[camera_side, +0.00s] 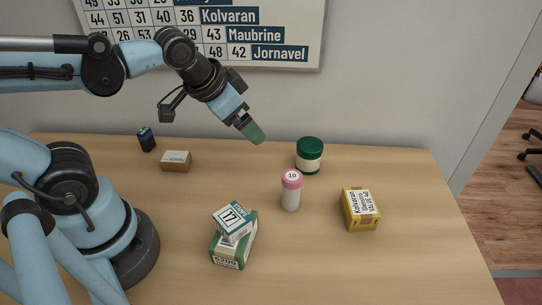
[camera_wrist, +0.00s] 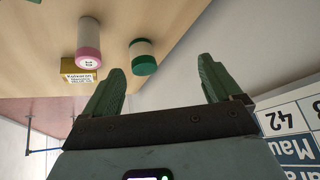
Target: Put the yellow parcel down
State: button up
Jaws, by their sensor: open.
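The yellow parcel (camera_side: 361,209) rests on the counter at the right, with a white label reading "Kolvaran" on it. In the wrist view the yellow parcel (camera_wrist: 78,75) shows at the upper left, partly hidden behind the pink-capped bottle. My gripper (camera_side: 254,135) is raised above the back of the counter, up and to the left of the parcel and well apart from it. In the wrist view my gripper (camera_wrist: 158,75) has its two green fingers spread wide, with nothing between them.
A pink-capped bottle (camera_side: 291,190) and a green-lidded jar (camera_side: 309,155) stand left of the parcel. A small box marked 17 (camera_side: 233,221) sits on a green-and-white box (camera_side: 232,250). A brown box (camera_side: 176,161) and dark item (camera_side: 147,139) are farther back. The front right counter is clear.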

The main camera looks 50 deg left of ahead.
jog(key=shift+s+a+f+n+t, duration=0.2)
jog(key=shift+s+n, duration=0.1)
jog(key=shift+n, duration=0.2)
jog(key=shift+s+a+f+n+t, duration=0.1)
jog(key=shift+s+a+n+t, duration=0.15)
jog(key=shift+n, duration=0.25)
jog(key=n+g, duration=0.7)
jog(key=n, duration=0.3)
send_over(361, 202)
jog(key=s, duration=0.1)
notch_tip(361, 202, down, 2)
notch_tip(361, 202, down, 6)
jog(key=shift+f, duration=0.1)
jog(key=shift+w+f, duration=0.2)
jog(key=shift+f, duration=0.7)
jog(key=shift+w+f, duration=0.15)
jog(key=shift+f, duration=0.75)
jog(key=shift+w+f, duration=0.2)
jog(key=shift+f, duration=0.7)
jog(key=shift+c, duration=0.3)
